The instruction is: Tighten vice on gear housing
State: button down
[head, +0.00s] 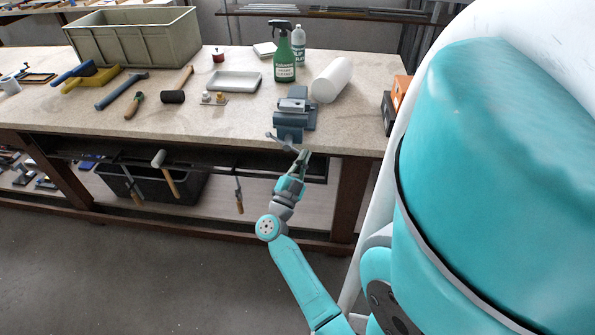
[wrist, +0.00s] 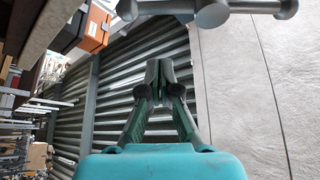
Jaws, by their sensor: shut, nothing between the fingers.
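A blue-grey vice (head: 290,122) is fixed at the front edge of the workbench. A lighter grey piece (head: 292,104) sits at its jaws; it may be the gear housing, but it is too small to tell how firmly it is held. The vice's bar handle (head: 281,142) sticks out at the front and also crosses the top of the wrist view (wrist: 265,6), with a round hub and knobbed ends. My gripper (head: 303,156) is just in front of and below the handle, apart from it. In the wrist view my gripper's fingertips (wrist: 160,72) are together and empty.
A mallet (head: 174,96) and other tools lie left. An orange-and-black box (head: 398,95) is at the right end. Tools hang under the bench edge.

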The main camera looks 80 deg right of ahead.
jog(key=shift+w+d+f, duration=0.45)
jog(key=shift+d+f, duration=0.1)
jog(key=shift+d, duration=0.2)
jog(key=shift+w+d+f, duration=0.4)
jog(key=shift+d+f, duration=0.1)
jog(key=shift+d, duration=0.2)
jog(key=shift+w+f+m+g+y, duration=0.1)
jog(key=shift+f+m+g+y, duration=0.15)
jog(key=shift+m, duration=0.35)
jog(key=shift+w+f+m+g+y, duration=0.1)
jog(key=shift+m+g+y, duration=0.15)
jog(key=shift+m, duration=0.35)
jog(key=shift+w+a+f+m+g+y, duration=0.15)
jog(key=shift+f+m+g+y, duration=0.15)
jog(key=shift+m, duration=0.55)
jog(key=shift+w+d+f+m+g+y, duration=0.1)
jog(key=shift+w+m+g+y, duration=0.15)
jog(key=shift+m+y, duration=0.4)
jog(key=shift+w+a+f+m+g+y, duration=0.15)
jog(key=shift+m+g, duration=0.1)
jog(key=shift+m, duration=0.75)
jog(key=shift+d, duration=0.1)
